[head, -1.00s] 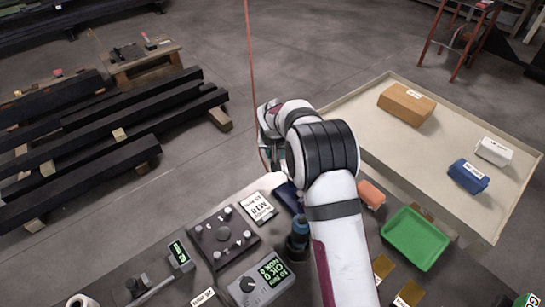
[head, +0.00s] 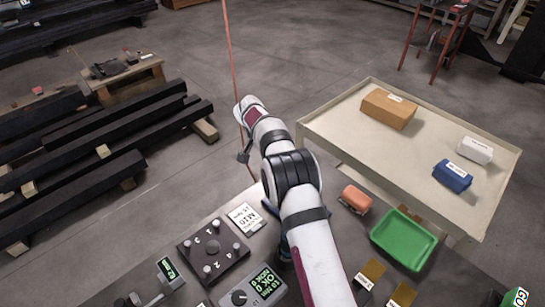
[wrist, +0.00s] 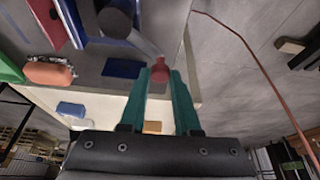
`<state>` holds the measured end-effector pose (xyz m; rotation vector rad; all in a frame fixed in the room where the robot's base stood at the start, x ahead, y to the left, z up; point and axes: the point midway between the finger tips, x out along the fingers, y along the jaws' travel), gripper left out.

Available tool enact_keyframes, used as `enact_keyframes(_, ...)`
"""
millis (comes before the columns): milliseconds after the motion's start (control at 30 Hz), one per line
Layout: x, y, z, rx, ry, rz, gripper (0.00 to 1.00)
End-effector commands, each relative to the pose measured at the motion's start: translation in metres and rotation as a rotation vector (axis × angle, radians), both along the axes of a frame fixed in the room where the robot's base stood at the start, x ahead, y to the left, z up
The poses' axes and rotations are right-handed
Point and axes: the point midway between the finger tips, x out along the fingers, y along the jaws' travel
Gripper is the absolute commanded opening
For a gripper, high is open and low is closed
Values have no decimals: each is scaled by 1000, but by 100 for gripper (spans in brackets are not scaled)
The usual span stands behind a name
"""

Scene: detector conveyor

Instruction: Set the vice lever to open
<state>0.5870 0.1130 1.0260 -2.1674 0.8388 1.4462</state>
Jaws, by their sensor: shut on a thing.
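The vice lever shows in the wrist view as a pale bar (wrist: 146,48) with a red knob (wrist: 160,72) at its end. It runs out from a dark round post (wrist: 115,18) on the blue vice (wrist: 90,22). My gripper (wrist: 160,80) has its teal fingers on either side of the red knob and is shut on it. In the head view my arm hides the lever and most of the vice; only a blue edge (head: 269,206) shows beside the arm. I cannot read any open or closed marking.
An orange block (head: 355,198) and a green tray (head: 404,238) lie right. A pale table (head: 455,125) stands beyond. A thin red cable (head: 234,80) hangs near my wrist.

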Motion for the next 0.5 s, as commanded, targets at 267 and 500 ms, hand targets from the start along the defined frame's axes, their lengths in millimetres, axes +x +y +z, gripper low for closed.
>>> enact_keyframes(267,0,-4,0,0,2,-57,0)
enact_keyframes(500,0,-5,0,-1,2,-66,0)
